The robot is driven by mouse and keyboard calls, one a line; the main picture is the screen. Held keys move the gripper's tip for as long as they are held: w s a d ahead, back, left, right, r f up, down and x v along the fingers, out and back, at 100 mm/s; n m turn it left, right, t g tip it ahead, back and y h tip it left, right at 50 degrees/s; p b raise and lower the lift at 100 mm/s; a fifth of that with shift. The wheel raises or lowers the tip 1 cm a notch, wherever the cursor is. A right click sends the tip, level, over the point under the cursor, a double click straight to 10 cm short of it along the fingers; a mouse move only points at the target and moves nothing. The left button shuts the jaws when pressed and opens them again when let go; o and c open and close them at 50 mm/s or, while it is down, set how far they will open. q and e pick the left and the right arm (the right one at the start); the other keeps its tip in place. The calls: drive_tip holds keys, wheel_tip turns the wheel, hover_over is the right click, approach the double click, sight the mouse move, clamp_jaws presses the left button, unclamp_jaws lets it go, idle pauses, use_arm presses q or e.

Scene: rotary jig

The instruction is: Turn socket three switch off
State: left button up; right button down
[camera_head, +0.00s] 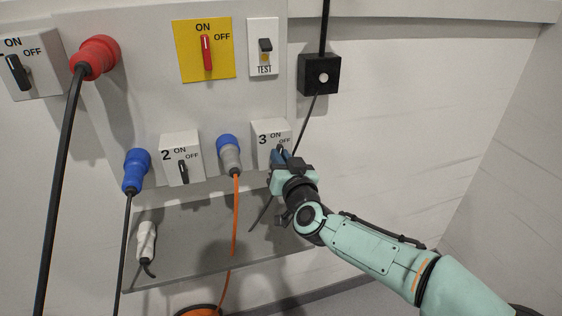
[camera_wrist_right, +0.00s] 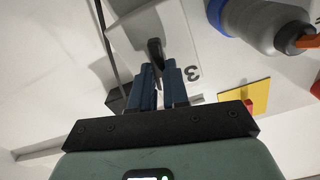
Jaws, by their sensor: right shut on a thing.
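The socket three switch box (camera_head: 263,139) is a white housing marked 3, ON and OFF, right of the grey and blue plug. My right gripper (camera_head: 280,157) is at the front of this box and covers its lower part. The wrist view shows the black switch handle (camera_wrist_right: 155,50) at the tips of the blue fingers of my right gripper (camera_wrist_right: 161,70), which is shut on it. The handle is mostly hidden in the head view, so its exact angle is hard to tell. My left gripper is not in view.
Socket two's switch (camera_head: 183,171), a blue plug (camera_head: 136,170) and a grey-blue plug (camera_head: 229,154) with an orange cable are to the left. Above are a yellow plate with red switch (camera_head: 190,66) and a black box (camera_head: 319,75). A grey shelf (camera_head: 190,245) lies below.

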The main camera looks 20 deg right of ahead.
use_arm(q)
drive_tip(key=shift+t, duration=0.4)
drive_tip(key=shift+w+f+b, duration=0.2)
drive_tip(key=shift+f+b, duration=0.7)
drive_tip(key=shift+b, duration=0.15)
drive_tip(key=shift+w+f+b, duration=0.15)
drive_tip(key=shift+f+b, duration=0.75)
drive_tip(key=shift+b, duration=0.1)
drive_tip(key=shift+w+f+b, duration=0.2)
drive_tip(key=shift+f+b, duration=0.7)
drive_tip(key=shift+b, duration=0.15)
use_arm(e)
drive_tip(key=shift+d+f+m, duration=0.1)
drive_tip(key=shift+f+m, duration=0.1)
drive_tip(key=shift+m, duration=3.6)
drive_tip(key=shift+d+f+m, duration=0.1)
drive_tip(key=shift+f+m, duration=0.05)
drive_tip(key=shift+m, duration=3.65)
drive_tip(key=c, duration=1.1)
unclamp_jaws()
